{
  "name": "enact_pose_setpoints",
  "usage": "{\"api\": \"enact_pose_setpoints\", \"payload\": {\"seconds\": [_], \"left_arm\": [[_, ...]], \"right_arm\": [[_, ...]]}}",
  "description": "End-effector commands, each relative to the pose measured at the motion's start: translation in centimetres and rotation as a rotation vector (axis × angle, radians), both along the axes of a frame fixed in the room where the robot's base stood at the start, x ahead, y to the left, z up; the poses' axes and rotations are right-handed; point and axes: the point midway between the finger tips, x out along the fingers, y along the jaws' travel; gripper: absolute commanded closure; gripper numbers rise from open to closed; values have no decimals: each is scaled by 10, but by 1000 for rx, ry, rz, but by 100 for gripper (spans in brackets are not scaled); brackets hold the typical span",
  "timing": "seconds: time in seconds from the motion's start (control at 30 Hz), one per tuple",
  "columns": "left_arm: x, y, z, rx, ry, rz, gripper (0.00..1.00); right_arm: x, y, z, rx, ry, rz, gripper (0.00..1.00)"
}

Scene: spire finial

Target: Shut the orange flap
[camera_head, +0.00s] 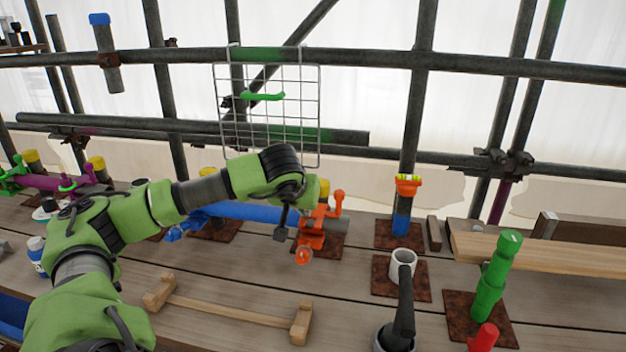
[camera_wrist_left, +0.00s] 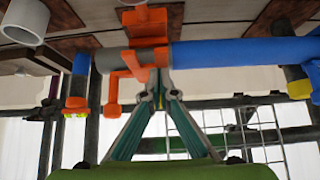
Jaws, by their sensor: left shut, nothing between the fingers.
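The orange clamp (camera_head: 313,236) with its flap sits around the grey end of a horizontal blue tube; I cannot tell clearly which orange piece is the flap. One orange arm (camera_head: 338,203) sticks up on the right, and a round orange end (camera_head: 303,256) points toward me. In the left wrist view, turned upside down, orange pieces (camera_wrist_left: 143,22) show above and beside the grey tube end. My left gripper (camera_head: 282,234) is shut and empty, just left of the clamp. Its fingertips (camera_wrist_left: 156,84) overlap the orange parts in the wrist view; contact is unclear.
The blue tube (camera_head: 250,212) runs left from the clamp. A wire grid (camera_head: 270,90) hangs behind. A wooden handle (camera_head: 228,311) lies in front. A white cup (camera_head: 403,264), a green post (camera_head: 492,280) and an orange-topped blue post (camera_head: 402,222) stand to the right.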

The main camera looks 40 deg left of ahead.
Motion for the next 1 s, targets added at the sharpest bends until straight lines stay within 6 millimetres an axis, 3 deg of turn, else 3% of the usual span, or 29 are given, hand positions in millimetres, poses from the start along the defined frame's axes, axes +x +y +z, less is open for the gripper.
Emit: {"api": "enact_pose_setpoints", "payload": {"seconds": [0.4, 1.0], "left_arm": [[-4, -3, -24, 0, 1, -1, 100], [-6, -4, -32, -2, 8, -1, 100]], "right_arm": [[2, -1, -21, -1, -2, -2, 60], [2, 5, -25, 6, -3, -2, 60]]}}
